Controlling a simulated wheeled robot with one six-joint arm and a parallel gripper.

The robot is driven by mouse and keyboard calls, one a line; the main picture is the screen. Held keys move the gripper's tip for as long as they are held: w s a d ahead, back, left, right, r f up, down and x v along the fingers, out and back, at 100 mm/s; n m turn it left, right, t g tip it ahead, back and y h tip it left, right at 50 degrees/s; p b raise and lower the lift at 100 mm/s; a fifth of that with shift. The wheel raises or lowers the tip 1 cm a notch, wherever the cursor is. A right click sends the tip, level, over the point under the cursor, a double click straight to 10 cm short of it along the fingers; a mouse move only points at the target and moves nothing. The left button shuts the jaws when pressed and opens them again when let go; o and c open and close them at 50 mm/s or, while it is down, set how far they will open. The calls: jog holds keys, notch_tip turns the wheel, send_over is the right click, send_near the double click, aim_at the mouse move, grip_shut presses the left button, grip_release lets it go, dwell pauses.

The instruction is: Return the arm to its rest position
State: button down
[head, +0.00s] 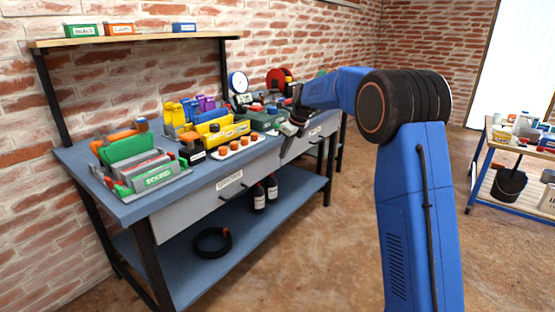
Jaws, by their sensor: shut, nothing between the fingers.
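My arm is blue with a black joint at the elbow, and it rises in the right half of the head view. Its forearm reaches left toward the workbench (130,208). My gripper (287,131) is small in the picture, at the bench's front edge by the drawers. Its fingers are shut with nothing held between them. I cannot tell whether it touches the bench or stands a little in front of it. The forearm and gripper hide part of the bench's far end.
The bench top holds a green and orange rack (128,158), a yellow box (222,132) and several other tools. A shelf (140,40) above carries small boxes. A black coil (212,243) lies on the lower shelf. A cart (527,193) stands at right. The floor (325,240) between is clear.

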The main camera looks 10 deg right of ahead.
jog(key=s+d+r+n+h, duration=0.1)
jog(key=s+d+r+n, duration=0.2)
jog(key=s+r, duration=0.35)
jog(key=s+d+r+n, duration=0.2)
jog(key=s+r+n, duration=0.2)
jog(key=s, duration=0.6)
jog(key=s+d+n, duration=0.3)
jog(key=s+n, duration=0.3)
jog(key=s, duration=0.8)
jog(key=s+d+f+n, duration=0.1)
jog(key=s+f+n, duration=0.3)
jog(key=s, duration=0.5)
jog(key=s+d+f+n+t+h, duration=0.1)
jog(key=s+n, duration=0.4)
jog(key=s, duration=0.5)
jog(key=s+d+f+n+h, duration=0.1)
jog(key=s+f+n, duration=0.4)
jog(key=s, duration=0.5)
jog(key=shift+s+d+f+t, duration=0.25)
jog(key=shift+d+f+t, duration=0.15)
jog(key=shift+d+f, duration=0.4)
